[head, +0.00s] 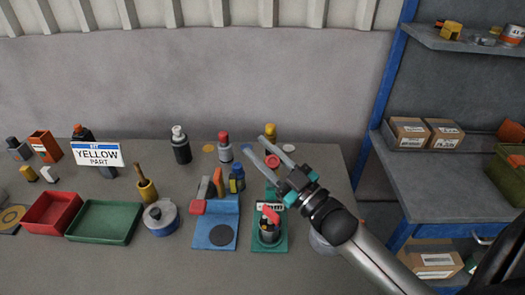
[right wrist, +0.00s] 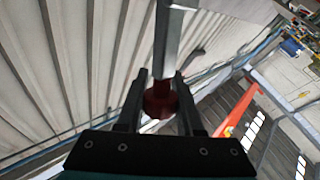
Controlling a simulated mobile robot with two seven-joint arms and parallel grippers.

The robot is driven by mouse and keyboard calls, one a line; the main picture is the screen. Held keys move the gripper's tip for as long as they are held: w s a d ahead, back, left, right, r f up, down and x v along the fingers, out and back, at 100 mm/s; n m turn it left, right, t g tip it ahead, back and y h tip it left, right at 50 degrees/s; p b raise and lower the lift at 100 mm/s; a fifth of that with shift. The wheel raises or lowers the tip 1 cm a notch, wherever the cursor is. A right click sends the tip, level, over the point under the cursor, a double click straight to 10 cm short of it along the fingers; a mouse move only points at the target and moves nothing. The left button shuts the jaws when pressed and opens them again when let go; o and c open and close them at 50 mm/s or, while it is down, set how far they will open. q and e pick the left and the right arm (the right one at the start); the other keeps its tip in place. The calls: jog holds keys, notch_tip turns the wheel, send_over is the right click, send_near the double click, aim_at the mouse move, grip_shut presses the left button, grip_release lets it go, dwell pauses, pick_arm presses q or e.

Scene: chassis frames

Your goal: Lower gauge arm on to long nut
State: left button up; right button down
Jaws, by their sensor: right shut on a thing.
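My right gripper (head: 265,155) reaches in from the lower right over the back of the bench. Its fingers are closed around a red knob (head: 272,161), which also shows in the right wrist view (right wrist: 160,101). A light grey bar (right wrist: 168,45) rises from the knob there; this looks like the gauge arm. Below the gripper in the head view, a green stand (head: 270,246) carries a dark round piece (head: 268,232) with a red lever (head: 270,213). I cannot make out the long nut for certain. My left gripper is out of view.
A blue fixture (head: 229,208) with a dark disc (head: 221,235) stands left of the green stand. A shelf rack (head: 455,194) stands at right.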

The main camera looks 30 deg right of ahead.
jog(key=s+a+f+n+y+b, duration=0.5)
jog(key=s+f+n+y+b, duration=0.4)
jog(key=b, duration=0.5)
notch_tip(320, 180, down, 2)
jog(key=shift+a+f+n+t+b, duration=0.1)
jog(key=shift+a+n+t+b, duration=0.25)
jog(key=shift+n, duration=0.75)
